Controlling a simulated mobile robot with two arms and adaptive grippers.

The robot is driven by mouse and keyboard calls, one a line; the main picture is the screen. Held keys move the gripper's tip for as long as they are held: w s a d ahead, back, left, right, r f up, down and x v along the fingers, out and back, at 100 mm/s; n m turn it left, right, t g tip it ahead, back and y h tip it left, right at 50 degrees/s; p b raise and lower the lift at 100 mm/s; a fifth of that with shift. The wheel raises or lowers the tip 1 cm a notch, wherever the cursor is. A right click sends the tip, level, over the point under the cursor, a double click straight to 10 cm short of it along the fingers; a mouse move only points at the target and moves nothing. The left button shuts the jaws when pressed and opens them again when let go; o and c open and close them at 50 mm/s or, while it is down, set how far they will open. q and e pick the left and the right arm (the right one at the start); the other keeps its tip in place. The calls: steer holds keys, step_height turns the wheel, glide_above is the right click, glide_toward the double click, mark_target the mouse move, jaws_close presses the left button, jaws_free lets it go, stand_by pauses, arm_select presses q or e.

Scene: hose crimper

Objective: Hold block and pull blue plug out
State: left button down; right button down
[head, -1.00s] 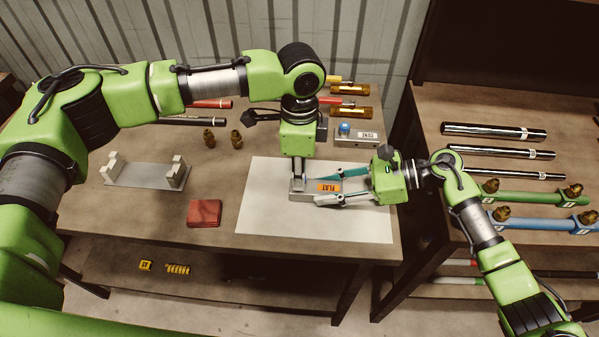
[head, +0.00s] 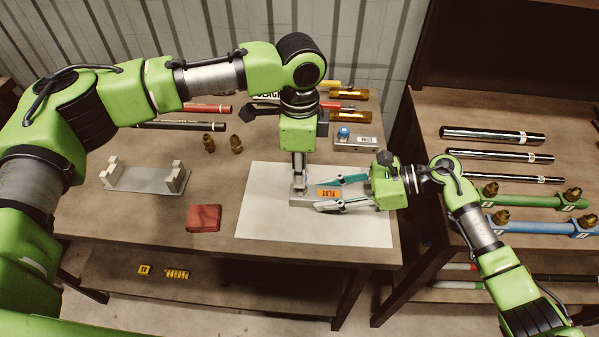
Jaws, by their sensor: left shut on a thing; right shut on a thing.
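The grey block with an orange FLAT label (head: 304,202) lies on the white mat (head: 262,220). My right gripper (head: 317,194) reaches in from the right, shut with one finger along each long side of the block. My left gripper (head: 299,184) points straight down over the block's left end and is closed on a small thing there. That is presumably the blue plug, but the fingers hide it and I see no blue. I cannot tell whether it is clear of the block. A second block (head: 359,141), labelled and with a blue plug (head: 343,132) on top, stands farther back.
A grey cradle (head: 146,180) and a red pad (head: 204,217) lie on the table to the left. Two brass fittings (head: 237,144) and several tools and hoses are at the back. The right table (head: 430,123) holds metal tubes and green and blue hoses.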

arm_select(q)
steer(key=shift+r, duration=3.25)
arm_select(e)
steer(key=shift+r, duration=0.1)
steer(key=c, duration=1.4)
jaws_free()
steer(key=shift+d, duration=0.1)
steer(key=shift+w+d+r, duration=0.1)
steer(key=shift+d, duration=0.25)
steer(key=v, duration=1.1)
